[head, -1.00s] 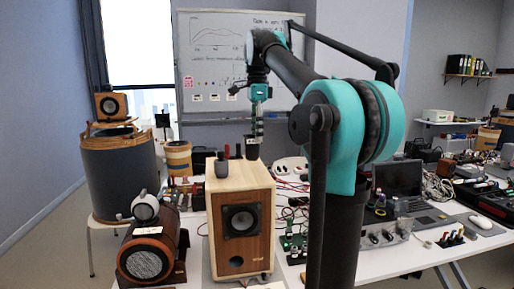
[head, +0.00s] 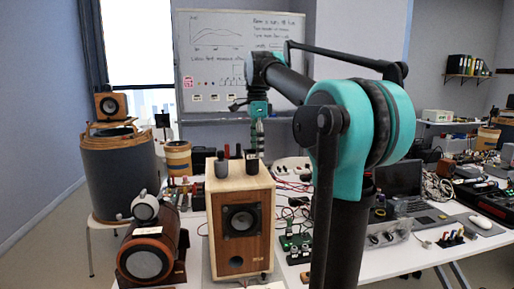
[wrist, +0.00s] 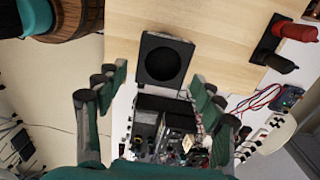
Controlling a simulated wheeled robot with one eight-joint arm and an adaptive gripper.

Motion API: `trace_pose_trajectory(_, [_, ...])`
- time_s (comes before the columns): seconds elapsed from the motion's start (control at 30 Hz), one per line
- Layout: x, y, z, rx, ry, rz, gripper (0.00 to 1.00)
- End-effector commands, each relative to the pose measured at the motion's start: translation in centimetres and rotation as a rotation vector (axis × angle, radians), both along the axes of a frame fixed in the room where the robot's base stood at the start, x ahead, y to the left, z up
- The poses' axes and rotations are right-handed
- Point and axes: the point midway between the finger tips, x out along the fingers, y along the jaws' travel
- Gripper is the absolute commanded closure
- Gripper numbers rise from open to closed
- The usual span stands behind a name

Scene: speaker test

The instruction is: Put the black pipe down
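The black pipe (head: 252,164) stands on the top of the wooden speaker box (head: 215,186), near its back right edge. In the wrist view the pipe (wrist: 147,68) is seen end-on as a dark block with a round bore, close to the edge of the pale wood (wrist: 225,30). My gripper (head: 257,146) is directly above the pipe in the head view. In the wrist view its two green fingers (wrist: 158,88) are spread on either side of the pipe, with gaps showing. The pipe's underside is hidden.
Red (wrist: 298,30) and black (wrist: 282,64) pieces lie to the right in the wrist view. Electronics and cables crowd the table beyond the box. A brown cylinder speaker (head: 150,255) stands left.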

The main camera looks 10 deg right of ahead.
Motion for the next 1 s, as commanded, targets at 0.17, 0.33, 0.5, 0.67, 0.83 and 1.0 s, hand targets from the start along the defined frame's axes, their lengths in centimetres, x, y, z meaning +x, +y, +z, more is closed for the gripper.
trace_pose_trajectory(0.17, [0.0, 0.0, 0.1, 0.0, 0.0, 0.0, 0.32])
trace_pose_trajectory(0.33, [0.0, 0.0, 1.2, 0.0, 0.0, 0.0, 0.32])
trace_pose_trajectory(0.5, [0.1, 0.0, 4.4, 0.0, 0.0, 0.0, 0.32])
trace_pose_trajectory(0.67, [0.0, 0.0, 7.6, 0.0, 0.0, 0.0, 0.32])
trace_pose_trajectory(0.83, [0.1, 0.0, 10.2, 0.0, 0.0, 0.0, 0.32])
trace_pose_trajectory(1.0, [0.0, 0.0, 11.7, 0.0, 0.0, 0.0, 0.32])
